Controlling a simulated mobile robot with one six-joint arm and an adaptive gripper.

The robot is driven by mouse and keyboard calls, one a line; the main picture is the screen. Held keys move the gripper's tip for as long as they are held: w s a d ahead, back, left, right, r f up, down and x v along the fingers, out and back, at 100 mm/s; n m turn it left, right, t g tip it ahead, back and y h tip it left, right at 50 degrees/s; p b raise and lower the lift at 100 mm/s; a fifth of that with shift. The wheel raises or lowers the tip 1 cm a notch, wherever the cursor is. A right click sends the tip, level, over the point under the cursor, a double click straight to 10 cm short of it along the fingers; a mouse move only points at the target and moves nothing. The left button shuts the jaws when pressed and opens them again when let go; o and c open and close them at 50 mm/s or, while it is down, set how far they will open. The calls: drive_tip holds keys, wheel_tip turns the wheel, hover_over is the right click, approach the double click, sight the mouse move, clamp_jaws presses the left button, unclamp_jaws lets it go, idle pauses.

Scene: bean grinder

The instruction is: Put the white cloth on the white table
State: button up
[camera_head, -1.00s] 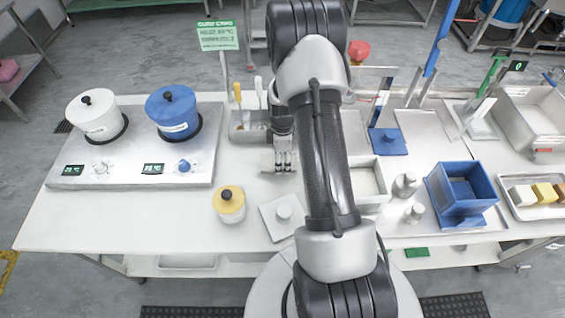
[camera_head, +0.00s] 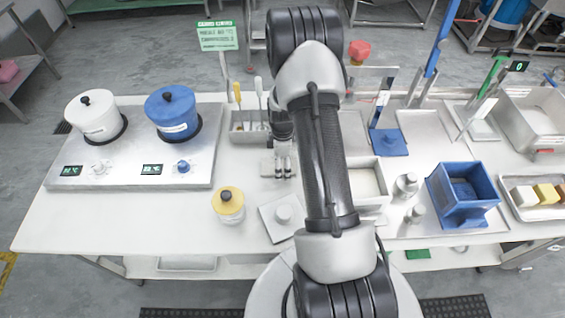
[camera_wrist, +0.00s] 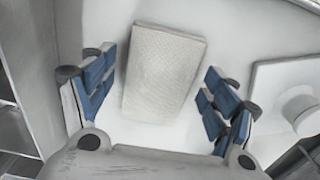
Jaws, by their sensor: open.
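The white cloth (camera_wrist: 163,73) is a folded, textured rectangle lying flat on the white table (camera_wrist: 225,35) in the wrist view. In the head view the cloth (camera_head: 267,168) shows as a small pale patch, partly hidden by my gripper (camera_head: 283,173). In the wrist view my gripper (camera_wrist: 160,112) is open, with blue-padded fingers to the left and right of the cloth. Gaps show between the cloth and the fingers, and nothing is held. The white table (camera_head: 120,220) also spans the head view.
A metal tool holder (camera_head: 245,128) stands behind my gripper. A hot plate with pots (camera_head: 140,150) is at left. The front left tabletop is clear.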

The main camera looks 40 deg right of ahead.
drive_tip(key=shift+r, duration=0.15)
wheel_tip(320, 180, up, 12)
drive_tip(key=p, duration=0.4)
wheel_tip(320, 180, up, 8)
drive_tip(key=m, duration=0.1)
hover_over(283, 166)
drive_tip(key=a, duration=0.4)
drive_tip(key=s+a+r+m+t, duration=0.2)
drive_tip(key=s+a+r+m, duration=0.15)
drive_tip(key=a+r, duration=0.65)
drive_tip(key=s+a+r+m+t, duration=0.1)
drive_tip(key=s+a+r+m, duration=0.2)
drive_tip(key=s, duration=0.5)
drive_tip(key=s+a+r+m+t, duration=0.1)
drive_tip(key=s+a+r+m, duration=0.2)
drive_tip(key=s+a+r, duration=0.2)
drive_tip(key=s+r, duration=0.1)
drive_tip(key=s, duration=0.2)
drive_tip(key=shift+s+a+r+t, duration=0.25)
drive_tip(key=shift+s+a+t, duration=0.05)
drive_tip(key=shift+a, duration=0.1)
